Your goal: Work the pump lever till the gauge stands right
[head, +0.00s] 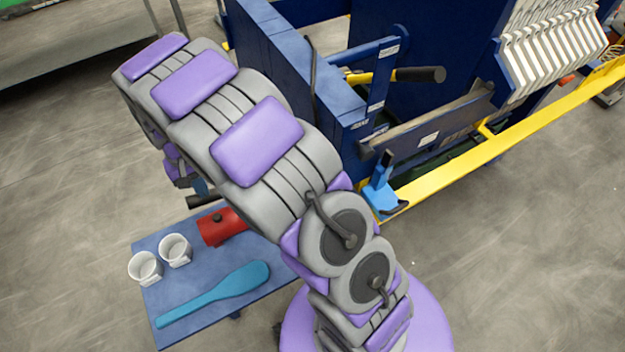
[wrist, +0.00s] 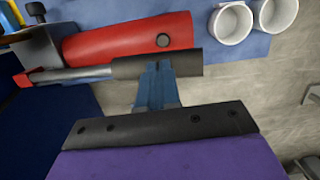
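The red pump body (head: 220,228) lies on the blue table, and it shows large in the wrist view (wrist: 120,42). The pump lever is a grey rod (wrist: 65,75) with a black grip (wrist: 188,64); in the head view the grip (head: 202,201) shows beside the red body. My gripper (wrist: 158,75) has its blue fingers close together in the middle of its black rail. The tips overlap the middle of the black grip; whether they touch it I cannot tell. In the head view my gripper (head: 198,188) is partly hidden by my arm. No gauge face is readable.
The blue table (head: 190,285) also bears two white cups (head: 160,258) and a teal paddle (head: 215,294). The blue filter press (head: 290,60) with a yellow rail (head: 490,150) stands behind and to the right. Bare floor lies left of the table.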

